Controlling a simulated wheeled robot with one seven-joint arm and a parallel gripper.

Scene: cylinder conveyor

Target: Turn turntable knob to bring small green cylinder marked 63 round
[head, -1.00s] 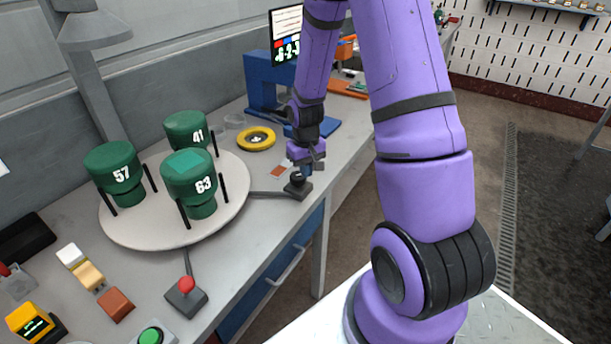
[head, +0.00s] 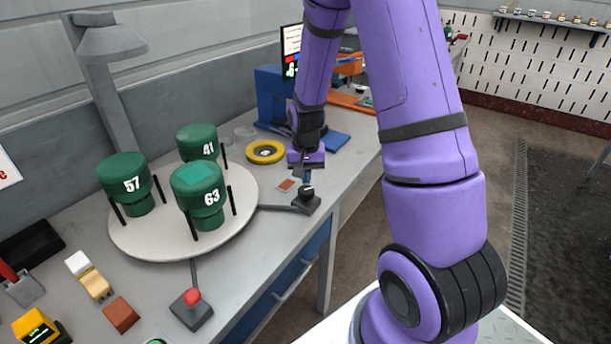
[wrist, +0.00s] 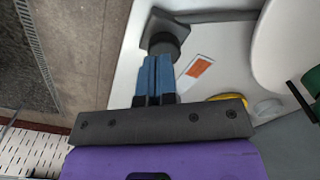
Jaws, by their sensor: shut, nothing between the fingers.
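The green cylinder marked 63 (head: 201,192) stands upright at the front right of the round pale turntable (head: 150,243). Green cylinders marked 57 (head: 126,178) and 41 (head: 197,142) share the turntable. A black knob (head: 306,196) on a dark base is right of the turntable, joined to it by a dark bar. My gripper (head: 307,179) is over this knob, fingers shut and empty. In the wrist view the blue fingers (wrist: 155,78) point at the black knob (wrist: 163,44), their tips close to it; I cannot tell whether they touch.
A red-topped joystick (head: 192,298) stands in front of the turntable. A yellow ring (head: 265,152) and a small orange-and-white card (head: 286,185) lie near my gripper. Blocks (head: 121,314) are at the front left. A blue stand (head: 272,100) is behind.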

